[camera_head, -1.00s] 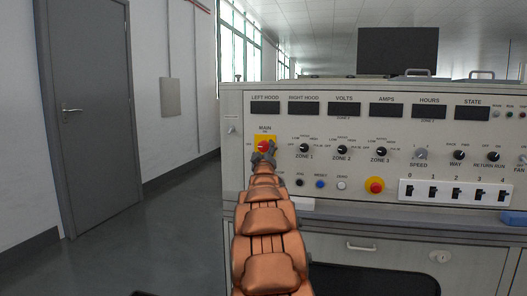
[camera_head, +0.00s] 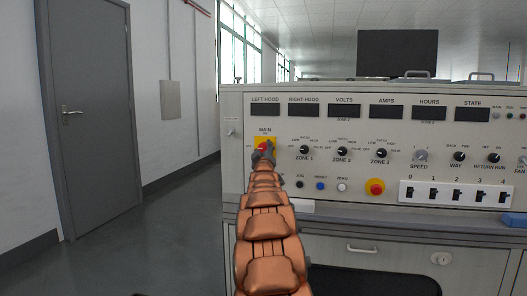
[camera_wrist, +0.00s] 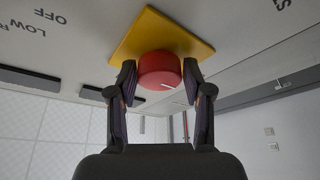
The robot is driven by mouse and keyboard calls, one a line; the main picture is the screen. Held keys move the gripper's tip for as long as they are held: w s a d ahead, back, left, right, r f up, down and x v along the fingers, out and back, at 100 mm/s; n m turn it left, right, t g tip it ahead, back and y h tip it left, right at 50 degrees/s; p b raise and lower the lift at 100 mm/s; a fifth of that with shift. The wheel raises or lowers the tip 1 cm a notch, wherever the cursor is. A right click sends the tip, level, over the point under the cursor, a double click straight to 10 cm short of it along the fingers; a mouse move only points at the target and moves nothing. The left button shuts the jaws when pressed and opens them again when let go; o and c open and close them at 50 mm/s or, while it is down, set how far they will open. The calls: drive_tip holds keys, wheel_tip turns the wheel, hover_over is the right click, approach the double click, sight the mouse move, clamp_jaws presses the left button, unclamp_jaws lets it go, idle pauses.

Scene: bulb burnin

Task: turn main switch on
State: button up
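The main switch is a red round knob with a white mark on a yellow square plate, under the label MAIN at the control panel's left end. In the head view the knob (camera_head: 262,147) is partly covered by my gripper (camera_head: 263,153). In the wrist view the red knob (camera_wrist: 160,70) sits between the fingertips of my gripper (camera_wrist: 160,82), against the yellow plate (camera_wrist: 150,38). One finger is on each side of the knob, very close to it. The fingers are apart; I see no clear firm contact on the knob.
The zone 1 knob (camera_head: 304,150) is to the right of the main switch. Small buttons and a red emergency button (camera_head: 375,187) lie lower on the panel. A row of dark displays (camera_head: 265,109) runs above. Free floor (camera_head: 165,245) lies to the left.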

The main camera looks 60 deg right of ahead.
drive_tip(key=c, duration=0.7)
drive_tip(key=shift+o, duration=0.2)
drive_tip(key=shift+m+p, duration=0.4)
drive_tip(key=m+p, duration=0.1)
drive_tip(key=m+g+h+p, duration=0.1)
drive_tip(key=m+p, duration=0.1)
drive_tip(key=shift+w+a+r+m+h, duration=0.1)
drive_tip(key=shift+w+r+m+h, duration=0.1)
drive_tip(key=shift+m+h, duration=0.1)
drive_tip(key=m+g+h+p, duration=0.1)
drive_tip(key=m+g+p, duration=0.1)
drive_tip(key=m, duration=0.2)
drive_tip(key=m+g+h+p, duration=0.1)
drive_tip(key=m+g+p, duration=0.1)
drive_tip(key=m, duration=0.2)
drive_tip(key=shift+f+p, duration=0.1)
drive_tip(key=shift+p, duration=0.3)
drive_tip(key=m+g+p, duration=0.1)
drive_tip(key=m, duration=0.2)
drive_tip(key=m+g+p, duration=0.2)
drive_tip(key=m, duration=0.1)
drive_tip(key=shift+w+m, duration=0.1)
drive_tip(key=shift+m, duration=0.2)
drive_tip(key=shift+m+g+p, duration=0.75)
drive_tip(key=shift+m+g, duration=0.05)
drive_tip(key=shift+m, duration=0.8)
drive_tip(key=shift+m+g+p, duration=0.75)
drive_tip(key=shift+m+g, duration=0.05)
drive_tip(key=shift+m, duration=0.8)
